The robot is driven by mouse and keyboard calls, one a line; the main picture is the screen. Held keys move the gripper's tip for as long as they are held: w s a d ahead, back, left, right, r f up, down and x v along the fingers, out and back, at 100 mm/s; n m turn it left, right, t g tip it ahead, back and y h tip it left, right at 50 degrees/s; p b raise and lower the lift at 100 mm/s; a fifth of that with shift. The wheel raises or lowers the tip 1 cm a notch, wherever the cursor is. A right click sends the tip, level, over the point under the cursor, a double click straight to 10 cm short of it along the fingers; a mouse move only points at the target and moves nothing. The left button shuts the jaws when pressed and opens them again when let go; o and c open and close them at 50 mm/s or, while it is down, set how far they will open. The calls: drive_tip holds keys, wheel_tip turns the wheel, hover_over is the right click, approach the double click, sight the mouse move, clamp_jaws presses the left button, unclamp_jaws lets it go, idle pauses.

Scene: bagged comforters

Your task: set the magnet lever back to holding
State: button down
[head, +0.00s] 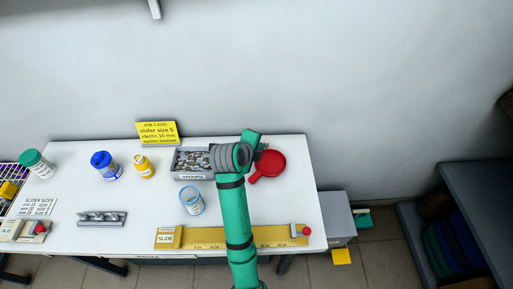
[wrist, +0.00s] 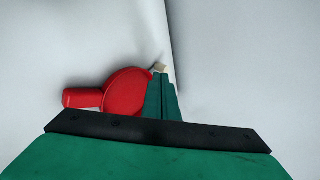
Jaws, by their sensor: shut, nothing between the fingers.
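A red round tool with a short handle (head: 268,164), probably the magnet, lies on the right part of the white table. It also shows in the wrist view (wrist: 122,95), with its handle pointing left. My gripper (wrist: 162,80) is shut and empty, its green fingers over the tool's right edge. I cannot tell whether they touch it. A small pale piece with a dark stem (wrist: 159,67) shows at the fingertips. It may be the lever, but its setting cannot be read. In the head view my arm hides the fingertips and part of the tool.
A grey tray of small parts (head: 191,163) stands left of my arm. A clear blue-rimmed cup (head: 191,201) and a yellow slide ruler (head: 210,237) with a red knob are nearer. Several jars stand further left. A yellow job card (head: 158,132) stands at the back by the wall.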

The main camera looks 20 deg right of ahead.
sight(267, 144)
drive_tip(key=shift+x, duration=1.65)
